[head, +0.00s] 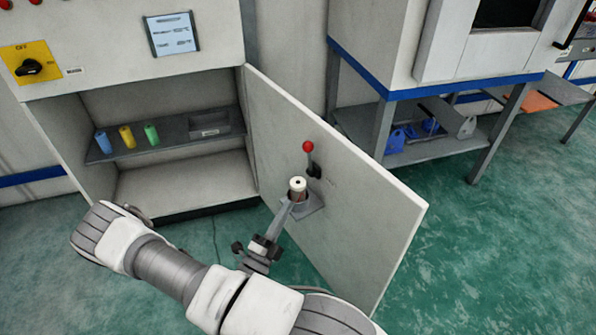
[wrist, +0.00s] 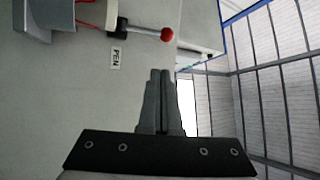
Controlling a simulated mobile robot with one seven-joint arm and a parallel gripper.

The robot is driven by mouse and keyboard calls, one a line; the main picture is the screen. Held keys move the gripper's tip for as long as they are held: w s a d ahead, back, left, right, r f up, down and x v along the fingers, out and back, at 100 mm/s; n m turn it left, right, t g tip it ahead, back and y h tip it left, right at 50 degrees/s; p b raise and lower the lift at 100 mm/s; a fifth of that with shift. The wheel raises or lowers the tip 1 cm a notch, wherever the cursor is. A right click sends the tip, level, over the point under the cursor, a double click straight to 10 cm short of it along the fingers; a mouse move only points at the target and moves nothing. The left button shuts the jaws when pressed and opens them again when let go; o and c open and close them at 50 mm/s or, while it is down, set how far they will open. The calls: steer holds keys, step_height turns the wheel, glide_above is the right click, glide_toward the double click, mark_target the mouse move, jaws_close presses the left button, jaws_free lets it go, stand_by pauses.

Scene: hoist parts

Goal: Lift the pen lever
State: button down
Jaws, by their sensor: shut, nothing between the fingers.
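The pen lever, with its red ball knob (head: 308,146), stands upright on the pale open door (head: 350,210). Its red ball (wrist: 167,34) and shaft also show near the top of the wrist view, above a "PEN" label (wrist: 116,57). My gripper (wrist: 162,72) is shut and empty. Its fingertips appear below the red ball in the wrist view, with a visible gap in the picture; depth is hard to judge.
A bracket with a white-topped cylinder (head: 297,185) juts from the door below the lever. Left of the door, a cabinet shelf (head: 180,140) holds blue, yellow and green cylinders. A blue-edged bench (head: 440,85) stands at the back right. Green floor lies open at right.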

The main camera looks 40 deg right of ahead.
steer(key=w+n+t, duration=0.1)
steer(key=n+t, duration=0.1)
steer(key=b, duration=0.3)
glide_toward(310, 160)
steer(key=w+d+r, duration=0.2)
steer(key=d+r, duration=0.2)
steer(key=r, duration=0.3)
steer(key=shift+r+p, duration=0.2)
steer(key=shift+p, duration=0.15)
